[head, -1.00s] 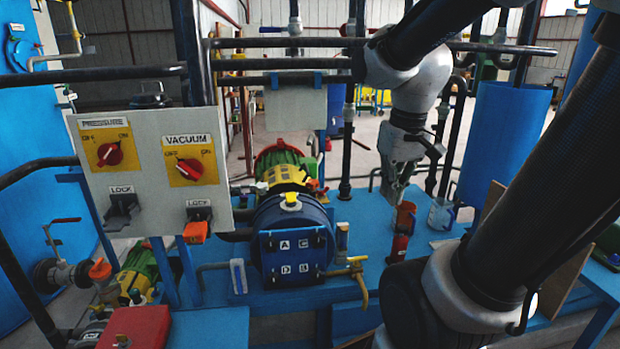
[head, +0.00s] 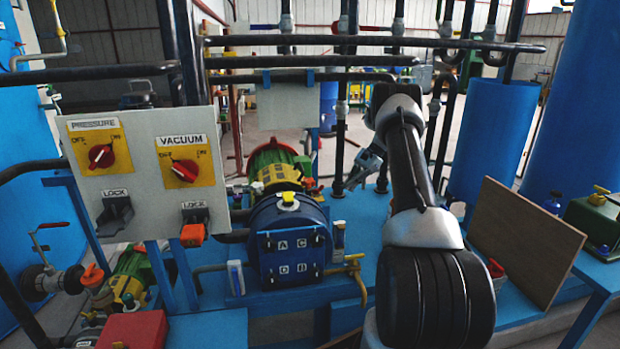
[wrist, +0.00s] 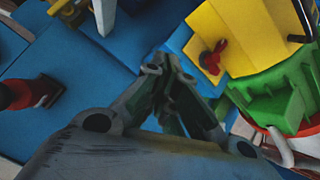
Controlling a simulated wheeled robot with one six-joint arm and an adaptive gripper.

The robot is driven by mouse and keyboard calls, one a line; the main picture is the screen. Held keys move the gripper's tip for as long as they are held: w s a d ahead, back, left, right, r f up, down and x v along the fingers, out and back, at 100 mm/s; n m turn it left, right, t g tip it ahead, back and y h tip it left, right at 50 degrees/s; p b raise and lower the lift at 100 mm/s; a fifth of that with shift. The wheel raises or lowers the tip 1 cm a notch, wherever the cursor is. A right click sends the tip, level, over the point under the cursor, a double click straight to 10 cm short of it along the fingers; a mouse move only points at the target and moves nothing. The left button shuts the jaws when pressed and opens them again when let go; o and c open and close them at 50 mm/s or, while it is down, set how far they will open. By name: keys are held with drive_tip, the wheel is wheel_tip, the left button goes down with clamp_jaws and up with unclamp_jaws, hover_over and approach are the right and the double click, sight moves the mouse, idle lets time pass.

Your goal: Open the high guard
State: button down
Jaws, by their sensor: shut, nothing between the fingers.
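No part in view is labelled as the high guard, and I cannot tell which one it is. A grey panel (head: 138,165) at the left carries red PRESSURE (head: 101,156) and VACUUM (head: 185,171) knobs. Below them are a black lock (head: 115,215) and an orange-fronted lock (head: 194,228). My gripper (head: 353,183) is shut and empty, behind and right of the blue ABCD vessel (head: 288,243). In the wrist view its fingertips (wrist: 158,68) come together above the blue deck, left of a yellow block (wrist: 238,38) with a red handle (wrist: 212,57).
Dark horizontal pipes (head: 300,62) cross above the work area. A green motor (head: 275,157) stands behind the vessel; its green housing (wrist: 270,105) is close on the right in the wrist view. A brown board (head: 520,240) leans at the right. A red fitting (wrist: 35,93) stands on the deck.

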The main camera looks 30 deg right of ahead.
drive_tip(key=w+a+r+m+y, duration=0.25)
drive_tip(key=w+r, duration=0.25)
drive_tip(key=r, duration=0.3)
drive_tip(key=shift+m+t+h, duration=0.3)
drive_tip(key=shift+m+h, duration=0.05)
drive_tip(key=shift+m, duration=0.1)
drive_tip(key=x, duration=0.9)
drive_tip(key=shift+s+d+f, duration=0.15)
drive_tip(key=shift+s+f, duration=0.05)
drive_tip(key=shift+f, duration=0.05)
drive_tip(key=a, duration=0.1)
drive_tip(key=a+r, duration=0.1)
drive_tip(key=a, duration=0.1)
drive_tip(key=shift+w, duration=0.1)
drive_tip(key=shift+a+r, duration=0.3)
drive_tip(key=shift+a, duration=0.15)
drive_tip(key=shift+w, duration=0.1)
